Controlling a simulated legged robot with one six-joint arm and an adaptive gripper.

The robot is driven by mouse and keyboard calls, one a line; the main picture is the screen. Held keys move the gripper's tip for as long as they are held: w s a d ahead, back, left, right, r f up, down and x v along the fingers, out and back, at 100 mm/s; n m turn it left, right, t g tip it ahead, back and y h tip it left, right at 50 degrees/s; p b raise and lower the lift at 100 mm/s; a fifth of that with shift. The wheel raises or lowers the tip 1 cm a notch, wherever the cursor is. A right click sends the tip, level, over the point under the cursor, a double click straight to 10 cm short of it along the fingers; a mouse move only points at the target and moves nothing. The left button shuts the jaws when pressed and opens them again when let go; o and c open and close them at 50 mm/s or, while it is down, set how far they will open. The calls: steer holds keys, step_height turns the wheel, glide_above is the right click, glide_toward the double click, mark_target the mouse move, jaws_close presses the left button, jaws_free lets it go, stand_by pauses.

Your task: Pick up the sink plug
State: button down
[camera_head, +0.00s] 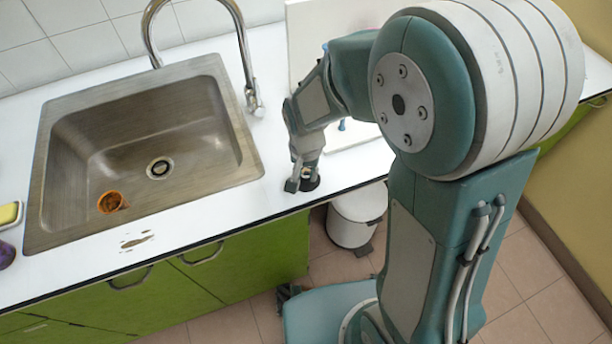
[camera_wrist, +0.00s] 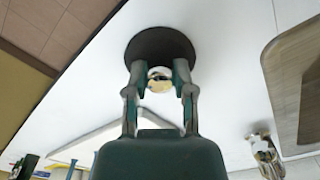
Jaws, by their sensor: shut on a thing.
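The sink plug is a dark round disc (camera_wrist: 160,40) with a pale knob on top, in the upper middle of the wrist view. In the head view the plug (camera_head: 311,183) is a small dark shape at the counter's front edge, right of the sink, mostly hidden by my gripper. My gripper (camera_head: 300,182) points down over it, and its two fingers (camera_wrist: 160,76) are closed around the knob in the wrist view. I cannot tell whether the disc touches the counter.
The metal sink (camera_head: 40,190) holds an orange cup (camera_head: 113,202) near its open drain (camera_head: 160,168). A curved faucet (camera_head: 243,45) stands behind it. A dark stain (camera_head: 136,241) marks the white counter in front. A white bin (camera_head: 352,228) stands on the floor below.

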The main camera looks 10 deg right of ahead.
mark_target(305, 173)
steer(key=shift+r, duration=0.55)
step_height(305, 173, up, 2)
steer(key=shift+s+a+r, duration=0.15)
steer(key=shift+r, duration=0.05)
steer(key=s+a+r, duration=0.6)
steer(key=s+r, duration=0.3)
steer(key=s, duration=0.3)
steer(key=shift+a+r, duration=0.25)
steer(key=shift+a, duration=0.05)
steer(key=shift+w, duration=0.1)
